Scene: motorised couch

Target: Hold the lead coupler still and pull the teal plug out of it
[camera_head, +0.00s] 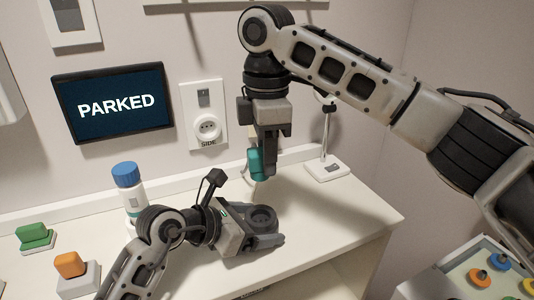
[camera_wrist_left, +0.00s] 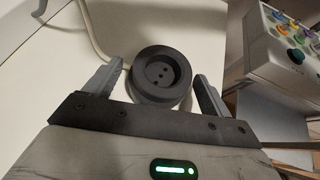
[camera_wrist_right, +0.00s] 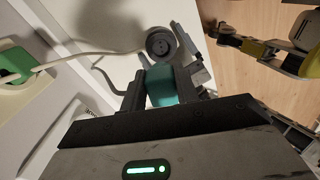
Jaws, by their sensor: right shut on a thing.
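The lead coupler (camera_wrist_left: 160,76) is a round dark grey socket lying on the white counter, its holed face up. It also shows in the head view (camera_head: 262,217) and the right wrist view (camera_wrist_right: 161,43). My left gripper (camera_head: 264,232) is open, with its fingers (camera_wrist_left: 158,82) on either side of the coupler and gaps showing in the left wrist view. The teal plug (camera_head: 256,163) is held upright above the counter by my right gripper (camera_head: 268,150), which is shut on it. The plug (camera_wrist_right: 160,86) is apart from the coupler, above and behind it.
A blue-capped bottle (camera_head: 130,190), a green block (camera_head: 35,236) and an orange block (camera_head: 70,264) stand at left. A wall socket marked SIDE (camera_head: 207,128) and a screen reading PARKED (camera_head: 113,103) are behind. A small stand (camera_head: 327,168) is at the back right. A tray of coloured knobs (camera_head: 490,275) is lower right.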

